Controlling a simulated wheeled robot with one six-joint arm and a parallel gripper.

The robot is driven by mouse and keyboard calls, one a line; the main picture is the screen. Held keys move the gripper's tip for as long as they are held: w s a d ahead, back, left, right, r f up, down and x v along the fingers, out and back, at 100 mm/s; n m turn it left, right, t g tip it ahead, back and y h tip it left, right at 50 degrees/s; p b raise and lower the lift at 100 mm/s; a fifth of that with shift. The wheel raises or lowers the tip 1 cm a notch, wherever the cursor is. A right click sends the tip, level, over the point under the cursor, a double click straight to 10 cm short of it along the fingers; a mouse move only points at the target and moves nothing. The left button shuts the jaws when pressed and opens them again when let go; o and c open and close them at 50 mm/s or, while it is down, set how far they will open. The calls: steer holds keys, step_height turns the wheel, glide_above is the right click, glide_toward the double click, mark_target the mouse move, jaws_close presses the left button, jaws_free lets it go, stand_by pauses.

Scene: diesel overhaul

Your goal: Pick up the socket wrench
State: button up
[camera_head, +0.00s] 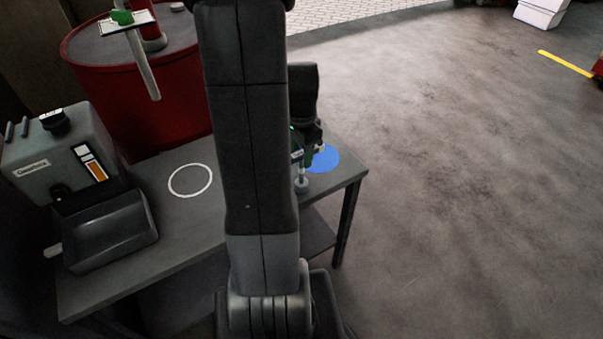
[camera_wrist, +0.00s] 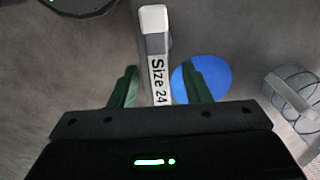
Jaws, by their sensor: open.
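The socket wrench (camera_wrist: 154,45) shows in the wrist view as a pale grey bar with a "Size 24" label. It lies between the two green fingers of my gripper (camera_wrist: 160,76), with a visible gap on each side. My gripper is open. In the head view my gripper (camera_head: 306,160) is low over the right end of the table, partly hidden by my arm. A small grey round piece (camera_head: 301,186) shows just below it; I cannot tell whether it is part of the wrench.
A blue disc (camera_head: 324,158) marks the right end of the grey table (camera_head: 180,225). A white ring (camera_head: 190,181) is marked left of my arm. A grey machine with a tray (camera_head: 110,235) stands at the left end. A red barrel (camera_head: 130,95) stands behind.

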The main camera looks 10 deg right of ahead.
step_height(320, 180, down, 2)
steer(key=shift+f, duration=0.15)
jaws_close()
stand_by(0.3)
step_height(320, 180, up, 10)
steer(key=shift+r, duration=0.1)
steer(key=c, duration=0.7)
jaws_free()
jaws_close()
